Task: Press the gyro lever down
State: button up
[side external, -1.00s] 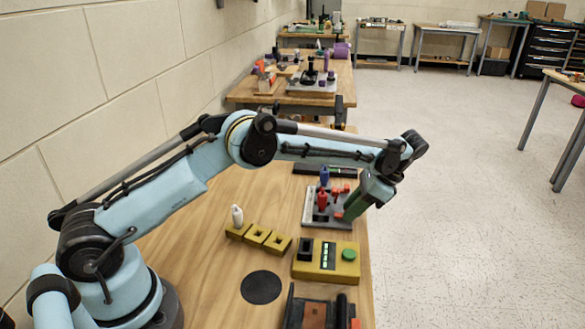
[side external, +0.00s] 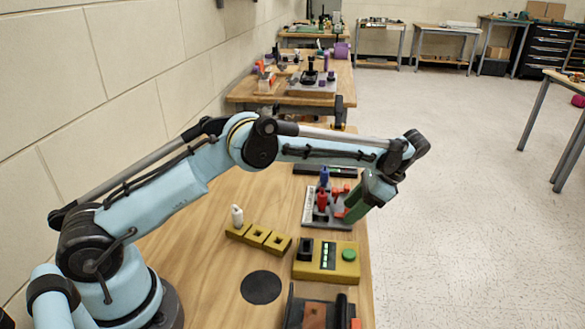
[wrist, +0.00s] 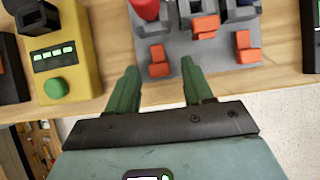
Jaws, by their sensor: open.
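A grey panel (wrist: 221,62) carries several orange-red levers and coloured knobs; I cannot read which lever is the gyro one. In the wrist view, one orange lever (wrist: 158,62) is at the near left, another (wrist: 205,27) is farther back in the middle, and a third (wrist: 247,47) is on the right. My gripper (wrist: 160,70) has its green fingers apart, with nothing held. Its tips appear on either side of the near-left lever in the picture; contact is unclear. In the side view, my gripper (side external: 350,212) is at the right side of the grey panel (side external: 326,221), partly hiding it.
A red knob (side external: 321,200) and a blue knob (side external: 324,176) stand up from the panel. A yellow box (side external: 343,272) with a green button is nearer the camera. The table edge is close on the right.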

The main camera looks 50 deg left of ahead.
jog(key=shift+w+d+r, duration=0.15)
jog(key=shift+r, duration=0.2)
notch_tip(320, 180, up, 9)
jog(key=shift+w+d+f, duration=0.2)
jog(key=shift+w+d, duration=0.15)
jog(key=shift+r, duration=0.1)
